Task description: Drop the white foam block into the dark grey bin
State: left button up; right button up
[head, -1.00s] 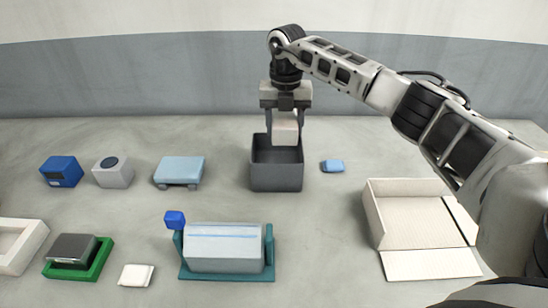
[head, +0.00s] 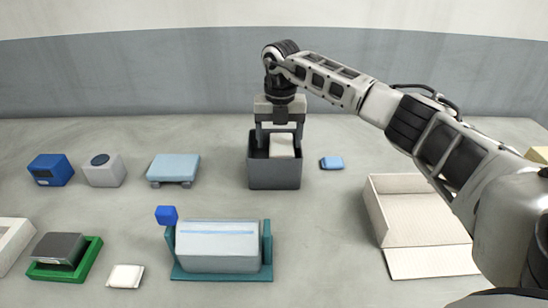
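The white foam block (head: 282,146) is inside the opening of the dark grey bin (head: 274,176), toward its right side. Its lower part meets the line of the bin's front rim, so I cannot see what it rests on. My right gripper (head: 279,137) points down over the bin from above. Its fingers are spread wider than the block, with a clear gap on the left side, and it is open. My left gripper is not in view.
A small blue block (head: 332,163) lies right of the bin, and a light blue platform (head: 174,169) stands left. An open cardboard-like box (head: 430,262) is at the right. A teal cradle with a grey body (head: 218,248) stands in front.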

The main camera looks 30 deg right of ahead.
jog(key=shift+s+d, duration=0.2)
jog(key=shift+d, duration=0.3)
notch_tip(320, 180, up, 16)
jog(key=b, duration=0.1)
jog(key=shift+a, duration=0.35)
jog(key=shift+w, duration=0.1)
